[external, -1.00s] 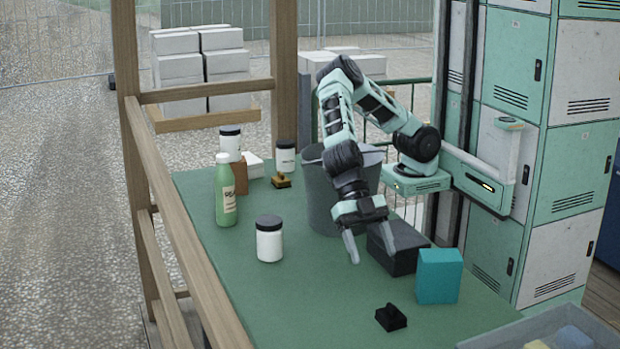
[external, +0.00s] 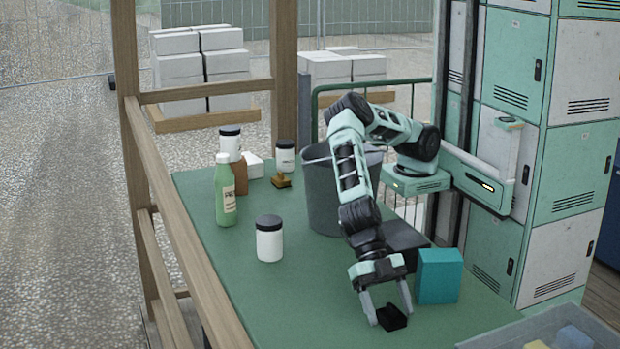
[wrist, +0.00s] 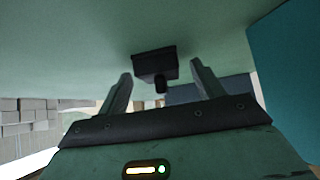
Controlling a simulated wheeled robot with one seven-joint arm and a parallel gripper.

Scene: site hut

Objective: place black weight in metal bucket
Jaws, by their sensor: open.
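The black weight (external: 391,318) is a small dark block with a knob, on the green table near its front end. My gripper (external: 391,316) is open and low over the table, with its fingertips close to the weight. In the wrist view the weight (wrist: 155,66) shows ahead, roughly between the two fingers of my gripper (wrist: 163,72), with its knob toward me; I cannot tell whether a finger touches it. The grey metal bucket (external: 322,200) stands upright behind my arm, which hides part of it.
A teal box (external: 438,276) stands close right of my gripper, and a black box (external: 405,238) lies behind it. A white jar (external: 269,241) and a green bottle (external: 226,195) stand at the left. A grey bin (external: 520,335) is at bottom right. The table's front left is clear.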

